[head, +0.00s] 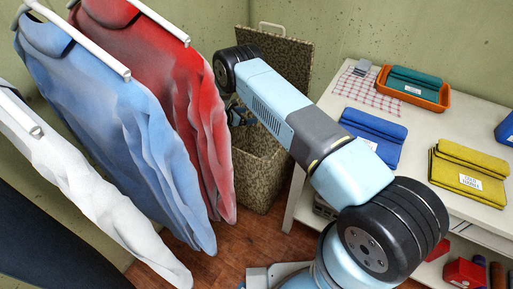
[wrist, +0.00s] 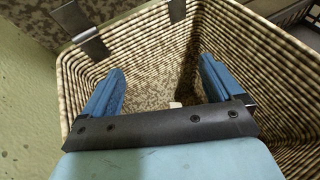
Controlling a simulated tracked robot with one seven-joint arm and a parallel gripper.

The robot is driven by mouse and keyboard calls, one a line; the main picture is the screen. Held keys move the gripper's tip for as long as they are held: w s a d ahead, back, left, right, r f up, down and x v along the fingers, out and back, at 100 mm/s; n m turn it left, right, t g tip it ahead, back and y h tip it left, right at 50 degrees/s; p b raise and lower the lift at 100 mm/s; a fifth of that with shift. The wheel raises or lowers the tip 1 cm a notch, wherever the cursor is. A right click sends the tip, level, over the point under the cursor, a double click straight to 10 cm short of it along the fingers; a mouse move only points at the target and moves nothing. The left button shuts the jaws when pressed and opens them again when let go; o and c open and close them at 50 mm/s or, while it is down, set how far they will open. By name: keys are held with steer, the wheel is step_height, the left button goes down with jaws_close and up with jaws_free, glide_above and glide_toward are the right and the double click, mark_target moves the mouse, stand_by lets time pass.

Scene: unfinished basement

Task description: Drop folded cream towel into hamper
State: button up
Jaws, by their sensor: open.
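The hamper (head: 258,178) is a tall woven beige-brown box in the back corner, with its lid (head: 290,60) raised behind it. In the wrist view its woven inner wall (wrist: 245,50) surrounds my gripper's fingers. My gripper (wrist: 161,72) is open over the hamper's mouth, with nothing between its blue fingers. In the head view my gripper (head: 238,114) is partly hidden by my arm and the red shirt. A small pale patch (wrist: 175,105) shows low in the hamper; I cannot tell whether it is the cream towel. No cream towel is clearly visible elsewhere.
Red (head: 150,80), blue (head: 110,120) and white (head: 85,180) garments hang left of the hamper. The white table (head: 330,98) on the right holds a blue folded cloth (head: 373,135), a yellow one (head: 468,168) and an orange tray (head: 440,102) with a teal cloth.

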steer(key=v, duration=1.3)
steer(key=shift+s+a, duration=0.2)
steer(key=shift+a, duration=0.15)
steer(key=shift+r, duration=0.1)
